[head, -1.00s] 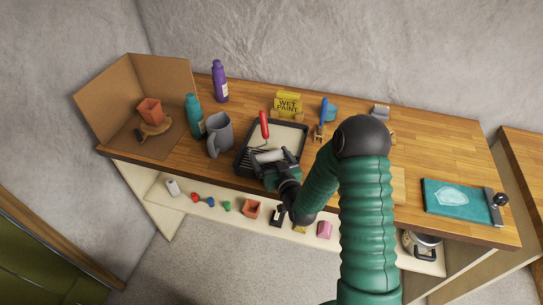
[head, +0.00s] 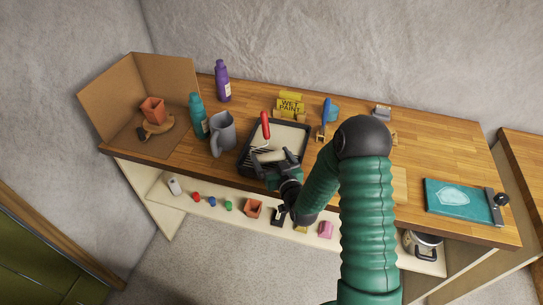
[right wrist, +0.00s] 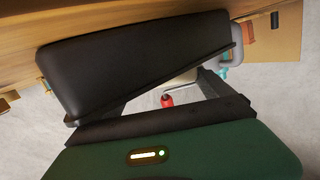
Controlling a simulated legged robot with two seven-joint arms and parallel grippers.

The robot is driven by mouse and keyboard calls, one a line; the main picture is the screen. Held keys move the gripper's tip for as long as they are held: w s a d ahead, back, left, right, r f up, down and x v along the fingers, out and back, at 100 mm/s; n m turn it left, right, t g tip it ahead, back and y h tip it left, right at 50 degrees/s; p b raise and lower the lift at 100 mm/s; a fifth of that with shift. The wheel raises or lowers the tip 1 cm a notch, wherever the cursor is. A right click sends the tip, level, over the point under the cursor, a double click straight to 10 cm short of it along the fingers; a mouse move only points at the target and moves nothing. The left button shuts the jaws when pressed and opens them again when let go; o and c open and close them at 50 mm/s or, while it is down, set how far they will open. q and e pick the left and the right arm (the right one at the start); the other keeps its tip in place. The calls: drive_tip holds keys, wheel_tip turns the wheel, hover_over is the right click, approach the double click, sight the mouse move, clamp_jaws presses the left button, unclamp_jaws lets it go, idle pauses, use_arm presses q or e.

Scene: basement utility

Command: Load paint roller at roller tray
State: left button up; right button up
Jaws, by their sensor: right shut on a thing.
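The black roller tray (head: 303,131) with a pale cream well lies near the middle front of the wooden bench. The paint roller has a red handle (head: 265,124) that points to the back of the tray. Its pale sleeve (head: 270,156) lies at the near end, at my right gripper (head: 273,161). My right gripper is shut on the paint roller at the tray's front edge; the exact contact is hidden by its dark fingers. In the right wrist view the red handle (right wrist: 167,100) shows small beyond the fingers. My left gripper is not in view.
A teal board (head: 458,200) lies at the far right.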

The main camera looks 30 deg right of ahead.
sight(266, 133)
drive_tip(key=shift+d+r+p, duration=0.1)
drive_tip(key=shift+r+p, duration=2.1)
drive_tip(key=shift+r, duration=1.2)
